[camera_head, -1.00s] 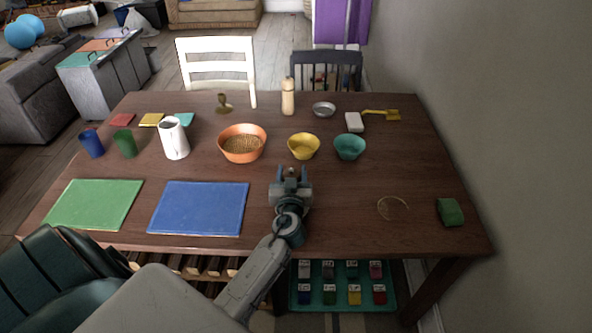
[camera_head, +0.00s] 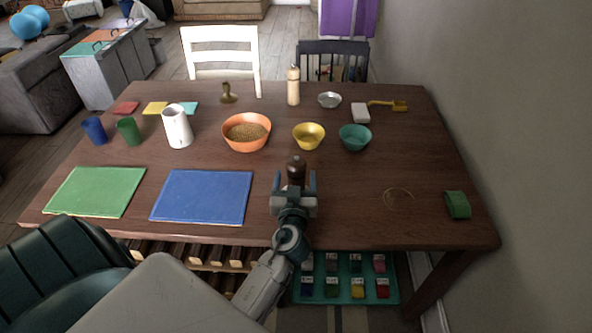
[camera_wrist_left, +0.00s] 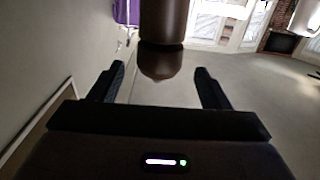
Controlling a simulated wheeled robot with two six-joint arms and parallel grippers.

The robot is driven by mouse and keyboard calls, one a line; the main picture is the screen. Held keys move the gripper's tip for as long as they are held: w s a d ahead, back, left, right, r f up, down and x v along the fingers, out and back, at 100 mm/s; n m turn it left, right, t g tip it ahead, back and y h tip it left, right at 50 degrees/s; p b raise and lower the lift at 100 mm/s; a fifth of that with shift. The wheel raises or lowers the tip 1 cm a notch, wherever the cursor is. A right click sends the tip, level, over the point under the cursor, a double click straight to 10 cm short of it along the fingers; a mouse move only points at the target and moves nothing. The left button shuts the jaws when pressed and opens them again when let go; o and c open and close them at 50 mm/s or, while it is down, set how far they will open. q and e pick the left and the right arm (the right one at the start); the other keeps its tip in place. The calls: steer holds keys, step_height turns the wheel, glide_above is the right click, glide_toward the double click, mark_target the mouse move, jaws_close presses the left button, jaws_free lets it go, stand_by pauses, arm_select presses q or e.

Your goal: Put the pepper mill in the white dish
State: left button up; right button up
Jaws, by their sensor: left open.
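A dark brown mill (camera_head: 296,168), which I take as the pepper mill, stands just beyond my left gripper (camera_head: 295,180). The gripper's two fingers are apart and open, and its body hides the mill's lower part. In the left wrist view the brown mill (camera_wrist_left: 162,25) shows large between and past the fingers (camera_wrist_left: 160,75), with a gap on both sides. A small pale grey-white dish (camera_head: 329,99) stands at the back of the table, right of a tall light wooden mill (camera_head: 293,87). My right gripper is not in view.
Orange (camera_head: 246,133), yellow (camera_head: 309,136) and teal (camera_head: 355,138) bowls stand between the brown mill and the back row. A white block (camera_head: 360,112) and yellow brush (camera_head: 388,106) lie right of the dish. A green block (camera_head: 457,205) is at the right; the table between is mostly clear.

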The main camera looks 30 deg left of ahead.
arm_select(q)
steer(key=shift+b+v, duration=0.65)
steer(key=shift+v, duration=1.95)
